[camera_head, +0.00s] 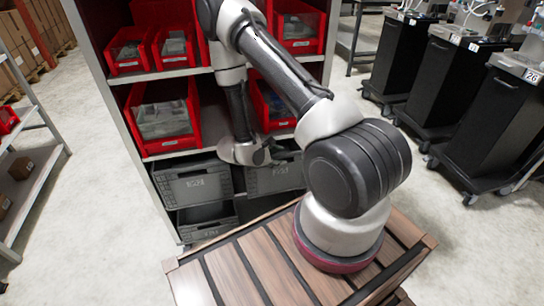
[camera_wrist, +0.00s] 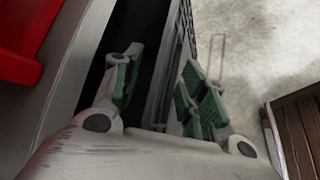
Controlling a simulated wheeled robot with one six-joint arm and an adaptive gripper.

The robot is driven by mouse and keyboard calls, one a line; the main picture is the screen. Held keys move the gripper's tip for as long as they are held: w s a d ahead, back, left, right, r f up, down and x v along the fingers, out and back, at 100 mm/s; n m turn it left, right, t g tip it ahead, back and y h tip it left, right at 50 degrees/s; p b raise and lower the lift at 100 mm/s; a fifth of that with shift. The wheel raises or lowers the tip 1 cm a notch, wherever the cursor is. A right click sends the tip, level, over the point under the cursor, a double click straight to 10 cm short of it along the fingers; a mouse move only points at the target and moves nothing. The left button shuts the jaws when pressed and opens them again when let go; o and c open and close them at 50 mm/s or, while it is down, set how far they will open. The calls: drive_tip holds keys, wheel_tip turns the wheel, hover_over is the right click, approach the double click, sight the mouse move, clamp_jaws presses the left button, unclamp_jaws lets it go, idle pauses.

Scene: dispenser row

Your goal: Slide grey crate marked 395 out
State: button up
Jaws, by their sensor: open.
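Two grey crates sit side by side on the rack in the head view, the left one (camera_head: 192,185) and the right one (camera_head: 272,178). No number is readable on either, so I cannot tell which is marked 395. My wrist is just in front of the right crate, and my gripper's fingers are mostly hidden there. In the wrist view my gripper (camera_wrist: 163,65) is open, with green pads. A grey crate wall (camera_wrist: 163,85) runs between its fingers, the left finger over the dark inside and the right finger outside. I cannot tell whether either pad touches it.
Red bins (camera_head: 163,115) fill the shelves above; one red bin (camera_wrist: 18,40) and a grey shelf edge (camera_wrist: 72,70) are close left in the wrist view. A wooden slatted top (camera_head: 225,268) is in front of the rack. Black wheeled cabinets (camera_head: 440,80) stand right.

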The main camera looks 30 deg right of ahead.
clamp_jaws()
idle(0.4)
